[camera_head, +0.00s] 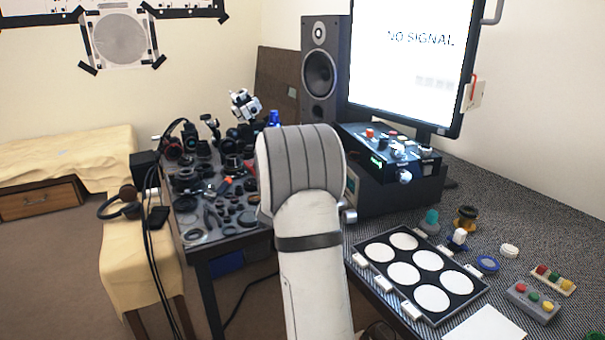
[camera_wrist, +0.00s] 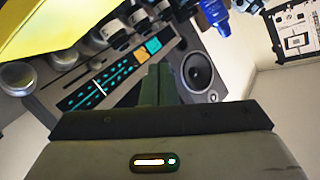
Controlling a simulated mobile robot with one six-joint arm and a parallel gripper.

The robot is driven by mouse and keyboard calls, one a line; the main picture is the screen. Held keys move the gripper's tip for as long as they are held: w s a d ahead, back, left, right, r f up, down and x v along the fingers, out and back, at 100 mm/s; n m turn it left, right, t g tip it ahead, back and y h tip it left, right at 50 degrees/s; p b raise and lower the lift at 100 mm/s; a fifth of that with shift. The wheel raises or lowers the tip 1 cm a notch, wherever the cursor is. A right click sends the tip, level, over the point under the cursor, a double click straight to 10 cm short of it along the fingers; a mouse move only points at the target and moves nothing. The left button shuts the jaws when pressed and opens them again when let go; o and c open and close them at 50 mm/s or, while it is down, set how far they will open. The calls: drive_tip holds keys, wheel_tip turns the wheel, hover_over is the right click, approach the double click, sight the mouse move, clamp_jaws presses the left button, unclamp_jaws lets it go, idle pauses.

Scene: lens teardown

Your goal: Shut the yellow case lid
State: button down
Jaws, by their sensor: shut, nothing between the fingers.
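My gripper (camera_wrist: 158,70) shows in the wrist view with its two dark green fingers together and nothing between them. A yellow surface (camera_wrist: 50,30) fills the top left corner of the wrist view, very close to the camera. It may be part of the yellow case or its lid; too little shows to tell which, or how far the lid is open. The fingers are to its right, with a visible gap in the picture. In the head view my arm hides my gripper, and I see no yellow case.
In the wrist view a panel with cyan lights (camera_wrist: 100,92), a speaker (camera_wrist: 203,75) and several silver cylinders lie beyond my fingers. In the head view the dark table (camera_head: 205,237) is crowded with lens parts. A monitor (camera_head: 405,65) and a control box (camera_head: 385,152) stand right.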

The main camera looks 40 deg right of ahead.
drive_tip(key=w+f+n, duration=0.1)
drive_tip(key=a+f+n+g+p, duration=0.1)
drive_tip(key=f, duration=0.1)
drive_tip(key=w+a+f+n+p, duration=0.1)
drive_tip(key=f, duration=0.1)
drive_tip(key=shift+w+n+h, duration=0.3)
drive_tip(key=shift+h, duration=0.1)
drive_tip(key=shift+w+a+f, duration=0.2)
drive_tip(key=shift+f, duration=0.55)
wheel_tip(320, 180, up, 5)
drive_tip(key=p, duration=0.3)
drive_tip(key=shift+p, duration=0.3)
drive_tip(key=v, duration=1)
drive_tip(key=shift+w+a+f+b, duration=0.2)
drive_tip(key=shift+f+b, duration=0.15)
